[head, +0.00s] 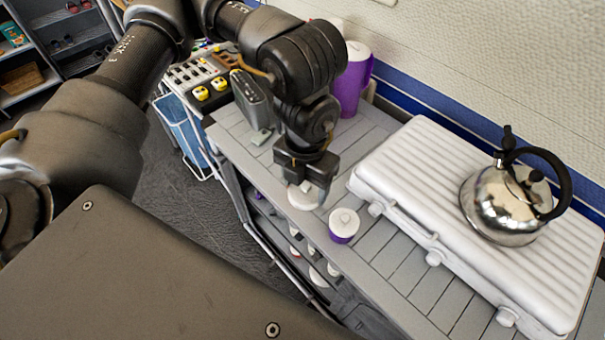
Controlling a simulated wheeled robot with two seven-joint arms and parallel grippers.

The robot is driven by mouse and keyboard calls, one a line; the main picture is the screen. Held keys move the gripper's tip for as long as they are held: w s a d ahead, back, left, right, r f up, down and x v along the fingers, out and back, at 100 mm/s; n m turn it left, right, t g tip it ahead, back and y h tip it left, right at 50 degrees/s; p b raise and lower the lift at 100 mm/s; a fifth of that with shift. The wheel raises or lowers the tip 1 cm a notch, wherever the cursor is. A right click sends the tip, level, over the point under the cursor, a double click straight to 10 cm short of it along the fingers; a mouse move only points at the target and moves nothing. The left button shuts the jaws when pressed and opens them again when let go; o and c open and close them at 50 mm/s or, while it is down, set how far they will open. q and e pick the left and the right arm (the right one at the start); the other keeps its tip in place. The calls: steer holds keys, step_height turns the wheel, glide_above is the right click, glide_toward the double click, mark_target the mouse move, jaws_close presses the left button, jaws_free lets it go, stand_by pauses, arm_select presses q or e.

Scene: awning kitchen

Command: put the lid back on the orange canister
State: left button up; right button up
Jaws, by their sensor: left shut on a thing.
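My left gripper (306,186) points down over the counter's front edge, shut on a white round lid (303,199). The gripper partly covers the lid. A small purple canister (341,238) with a white top stands on the counter just to the right of the lid. I see no orange canister in this view. My right gripper is not in view.
A white ribbed grill or stove (425,165) fills the right of the counter (400,262), with a steel kettle (505,205) on it. A tall purple container (352,85) stands at the back. A grey device (252,98) stands left of my gripper.

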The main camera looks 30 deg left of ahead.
arm_select(q)
steer(key=shift+s+d+r, duration=0.4)
steer(key=shift+s+d, duration=0.1)
steer(key=shift+s, duration=0.25)
steer(key=p, duration=0.1)
steer(key=w, duration=0.1)
steer(key=w+p, duration=0.1)
steer(key=shift+w+d+r+p, duration=0.15)
steer(key=shift+d+r+p, duration=0.15)
steer(key=shift+d+r, duration=0.1)
steer(key=w+a+f+m+p, duration=0.1)
steer(key=w+a+f+p, duration=0.6)
steer(key=w+a+p, duration=0.1)
steer(key=shift+w+a+p, duration=0.35)
steer(key=shift+a+f, duration=0.1)
steer(key=shift+f+b, duration=2.95)
steer(key=shift+f, duration=0.1)
